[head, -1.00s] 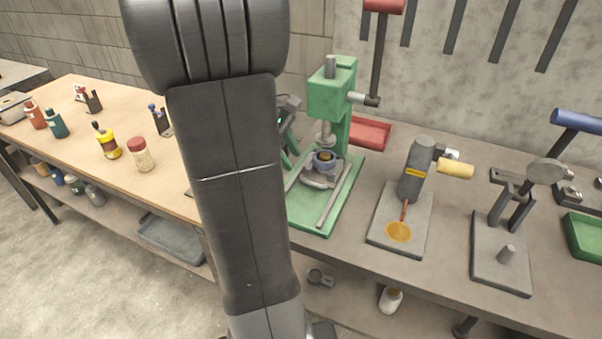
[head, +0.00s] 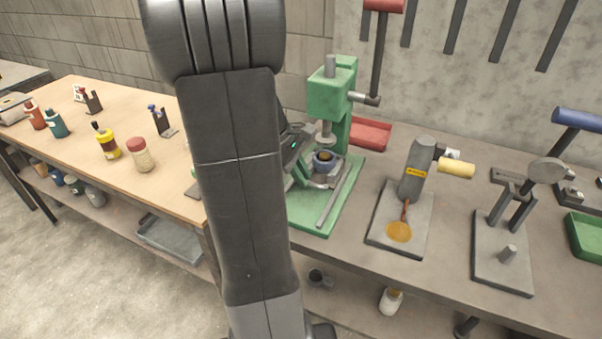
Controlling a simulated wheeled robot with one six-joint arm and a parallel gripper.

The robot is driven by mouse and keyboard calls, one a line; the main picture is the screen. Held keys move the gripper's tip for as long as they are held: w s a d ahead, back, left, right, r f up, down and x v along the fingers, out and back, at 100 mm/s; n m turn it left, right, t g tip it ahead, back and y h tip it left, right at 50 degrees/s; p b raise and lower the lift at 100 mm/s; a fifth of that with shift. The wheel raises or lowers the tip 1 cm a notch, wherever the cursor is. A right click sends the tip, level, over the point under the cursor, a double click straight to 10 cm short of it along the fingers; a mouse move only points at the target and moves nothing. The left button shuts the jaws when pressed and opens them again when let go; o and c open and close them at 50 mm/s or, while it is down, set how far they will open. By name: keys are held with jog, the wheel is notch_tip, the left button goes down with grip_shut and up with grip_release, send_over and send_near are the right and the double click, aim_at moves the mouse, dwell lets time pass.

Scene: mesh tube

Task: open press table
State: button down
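The green press (head: 327,95) stands on the bench with its grey ram (head: 325,130) pointing down. Under the ram is the press table (head: 322,180), a small grey carriage between rails on the green base. A blue-grey ring with a brownish part inside (head: 324,158) sits on it. My gripper (head: 303,148) is dark and partly hidden behind my own arm. Its end is at the left side of the press, close to the ring and table. Whether it touches them, and how far its fingers are apart, I cannot tell.
To the right stand a grey tool with a yellow handle (head: 415,170) and a lever clamp on a plate (head: 505,235). A red tray (head: 370,134) lies behind the press. Bottles (head: 108,143) stand on the wooden bench at left.

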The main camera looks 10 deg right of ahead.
jog(key=shift+a, duration=0.1)
jog(key=s+a, duration=0.2)
jog(key=s, duration=0.1)
jog(key=s+a, duration=0.2)
jog(key=s, duration=0.1)
jog(key=s+a+p, duration=0.1)
jog(key=s+a, duration=0.1)
jog(key=s, duration=0.1)
jog(key=c, duration=1.5)
grip_release()
jog(key=shift+a, duration=0.1)
jog(key=p+v, duration=0.1)
jog(key=v, duration=1.2)
jog(key=shift+r, duration=0.35)
jog(key=shift+f, duration=0.1)
